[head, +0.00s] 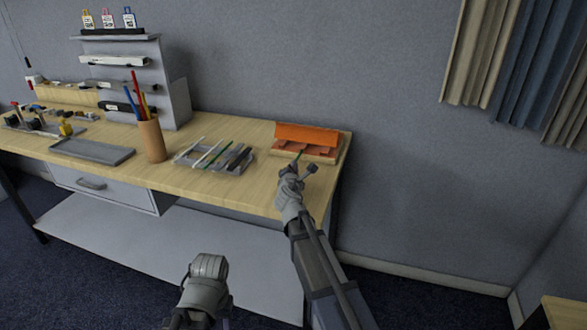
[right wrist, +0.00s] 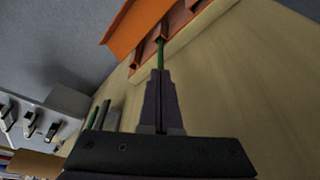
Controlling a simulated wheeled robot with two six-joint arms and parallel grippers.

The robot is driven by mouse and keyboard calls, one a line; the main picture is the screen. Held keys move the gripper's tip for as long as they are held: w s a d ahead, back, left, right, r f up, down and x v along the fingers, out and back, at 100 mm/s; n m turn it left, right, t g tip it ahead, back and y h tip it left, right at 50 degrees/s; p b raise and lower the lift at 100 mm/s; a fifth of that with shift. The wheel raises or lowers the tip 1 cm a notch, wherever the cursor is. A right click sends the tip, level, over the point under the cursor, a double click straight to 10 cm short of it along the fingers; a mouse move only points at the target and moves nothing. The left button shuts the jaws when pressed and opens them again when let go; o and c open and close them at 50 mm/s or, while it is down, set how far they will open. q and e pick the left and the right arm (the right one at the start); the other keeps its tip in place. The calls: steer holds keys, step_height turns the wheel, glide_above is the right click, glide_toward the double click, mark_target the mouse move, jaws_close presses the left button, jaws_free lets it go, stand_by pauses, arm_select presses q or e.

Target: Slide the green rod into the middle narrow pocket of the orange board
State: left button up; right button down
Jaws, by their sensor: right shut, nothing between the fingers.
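The orange board (head: 307,133) stands at the table's back right, with a tilted back panel and darker pockets in front. In the right wrist view the board (right wrist: 133,24) is at the top. A thin green rod (right wrist: 160,55) runs from my right fingertips to the board's front, its far end at a pocket opening; I cannot tell which pocket or how deep. My right gripper (right wrist: 160,100) is shut with its tips at the rod's near end, not gripping it. In the head view it (head: 297,168) is just in front of the board. My left gripper (head: 208,268) is low before the table, fingers unclear.
A grey tray (head: 232,170) with white, green and dark sticks lies left of the board. A pencil cup (head: 151,140), a flat grey tray (head: 92,151) and a shelf unit (head: 130,75) stand further left. The wall is close behind the board.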

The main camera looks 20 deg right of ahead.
mark_target(300, 155)
steer(key=shift+w+d, duration=0.65)
steer(key=shift+w, duration=0.3)
steer(key=shift+w+d, duration=0.6)
steer(key=shift+w, duration=0.35)
steer(key=shift+w+d, duration=0.65)
steer(key=shift+w, duration=0.3)
stand_by(0.7)
steer(key=shift+s, duration=0.1)
